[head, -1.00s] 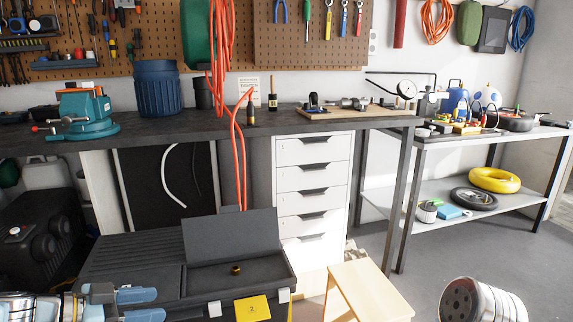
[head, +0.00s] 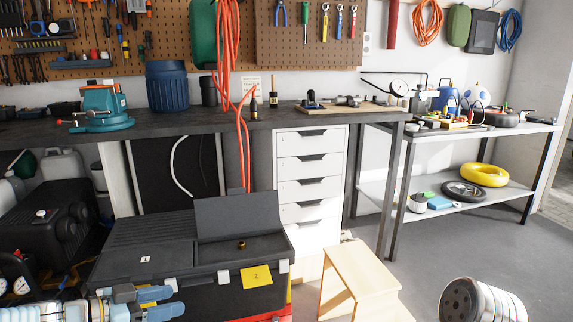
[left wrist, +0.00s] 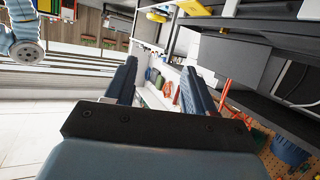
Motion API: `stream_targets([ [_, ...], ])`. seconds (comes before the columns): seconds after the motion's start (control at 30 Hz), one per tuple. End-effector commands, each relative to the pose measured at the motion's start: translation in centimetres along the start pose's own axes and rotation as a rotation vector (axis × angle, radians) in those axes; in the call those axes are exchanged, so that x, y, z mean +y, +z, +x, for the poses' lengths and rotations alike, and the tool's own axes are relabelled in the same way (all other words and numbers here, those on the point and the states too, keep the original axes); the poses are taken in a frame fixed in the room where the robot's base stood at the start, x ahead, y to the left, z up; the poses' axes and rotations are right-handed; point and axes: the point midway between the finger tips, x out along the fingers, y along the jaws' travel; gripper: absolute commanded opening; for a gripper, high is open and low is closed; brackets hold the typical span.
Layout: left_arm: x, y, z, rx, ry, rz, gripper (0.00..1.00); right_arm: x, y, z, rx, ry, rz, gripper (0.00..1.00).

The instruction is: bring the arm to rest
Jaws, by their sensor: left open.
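My left gripper (head: 172,303) is at the bottom left of the head view, with its two blue fingers apart and nothing between them. It shows in front of the lower left of a black toolbox (head: 140,248); I cannot tell the gap between them. In the left wrist view my left gripper (left wrist: 160,82) also has its dark blue fingers spread and empty. A small brass ring-like piece (head: 241,245) lies in the toolbox's top tray, apart from the gripper. My right gripper is not shown in either view.
A wooden step stool (head: 362,277) stands right of the toolbox. Behind are the dark workbench (head: 210,121), white drawers (head: 310,165) and a metal shelf table (head: 430,190). A black machine (head: 45,225) is at left. Grey floor (head: 465,245) at right is clear.

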Motion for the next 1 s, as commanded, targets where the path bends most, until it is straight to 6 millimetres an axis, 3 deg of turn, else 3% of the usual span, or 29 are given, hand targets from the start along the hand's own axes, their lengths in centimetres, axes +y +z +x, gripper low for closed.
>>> stream_targets([
  [0.27, -1.5, 4.1, 6.2, 0.027, -0.088, -0.176, 0.54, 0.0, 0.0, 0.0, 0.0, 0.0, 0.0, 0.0],
  [0.37, -1.9, 7.3, 8.9, 0.001, -0.144, -0.276, 0.54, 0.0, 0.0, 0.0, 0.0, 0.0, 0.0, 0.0],
  [0.47, -1.3, 12.5, 12.0, -0.077, -0.214, -0.409, 0.54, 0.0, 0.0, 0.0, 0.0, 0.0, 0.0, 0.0],
  [0.6, 2.7, 23.1, 15.2, -0.314, -0.311, -0.638, 0.54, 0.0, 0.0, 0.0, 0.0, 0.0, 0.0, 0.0],
  [0.73, 8.8, 31.4, 15.4, -0.573, -0.353, -0.804, 0.54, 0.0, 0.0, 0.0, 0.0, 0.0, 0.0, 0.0],
  [0.83, 13.2, 35.5, 14.5, -0.74, -0.359, -0.894, 0.54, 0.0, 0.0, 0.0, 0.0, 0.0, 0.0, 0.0],
  [1.0, 17.6, 38.6, 13.0, -0.899, -0.355, -0.972, 0.54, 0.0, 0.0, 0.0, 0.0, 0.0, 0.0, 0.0],
])
